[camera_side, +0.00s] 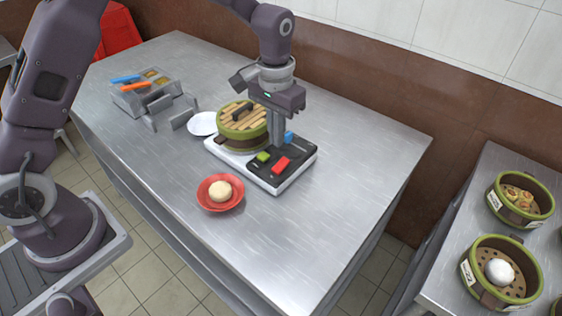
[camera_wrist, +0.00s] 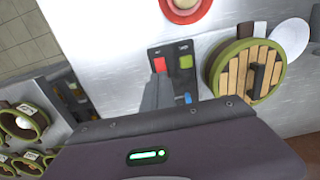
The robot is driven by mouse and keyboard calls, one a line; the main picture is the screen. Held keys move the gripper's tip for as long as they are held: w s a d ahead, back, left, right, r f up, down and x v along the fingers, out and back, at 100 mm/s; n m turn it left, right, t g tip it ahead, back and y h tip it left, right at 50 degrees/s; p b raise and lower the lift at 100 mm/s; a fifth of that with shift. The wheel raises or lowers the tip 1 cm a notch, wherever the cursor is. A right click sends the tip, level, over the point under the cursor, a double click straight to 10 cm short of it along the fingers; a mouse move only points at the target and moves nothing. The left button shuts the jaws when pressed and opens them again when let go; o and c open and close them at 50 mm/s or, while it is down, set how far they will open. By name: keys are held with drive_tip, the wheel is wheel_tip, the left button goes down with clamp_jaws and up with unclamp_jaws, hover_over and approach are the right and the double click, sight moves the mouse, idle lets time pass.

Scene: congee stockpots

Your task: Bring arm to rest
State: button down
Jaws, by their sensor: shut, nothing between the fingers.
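My gripper (camera_side: 277,146) is shut and empty, pointing down over the black panel (camera_side: 266,172) of a white-based cooker. It also shows in the wrist view (camera_wrist: 157,88). The panel carries a red button (camera_side: 281,166), a green button (camera_side: 263,156) and a blue button (camera_side: 289,137). The fingertips are close to the panel near the blue button; I cannot tell whether they touch anything. A round green steamer with a slatted wooden lid (camera_side: 242,117) sits on the cooker beside my gripper, its lid on.
A red bowl (camera_side: 207,200) with a pale bun (camera_side: 220,191) stands in front of the cooker. A white plate (camera_side: 202,123) lies left of the steamer. A condiment rack (camera_side: 146,98) stands at the back left. Open steamers (camera_side: 537,290) with food stand on the right-hand counter. The table's right side is clear.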

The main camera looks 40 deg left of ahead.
drive_tip(key=s+a+r+t, duration=0.2)
drive_tip(key=s+r, duration=0.7)
drive_tip(key=r, duration=0.5)
drive_tip(key=s+a+r+t, duration=0.1)
drive_tip(key=s+r, duration=0.1)
drive_tip(key=s, duration=0.7)
drive_tip(key=s+a+r+t, duration=0.1)
drive_tip(key=s+t, duration=0.1)
drive_tip(key=s, duration=0.7)
drive_tip(key=shift+s+a+r+t, duration=0.15)
drive_tip(key=shift+a+r+t, duration=0.15)
drive_tip(key=shift+a+r, duration=0.1)
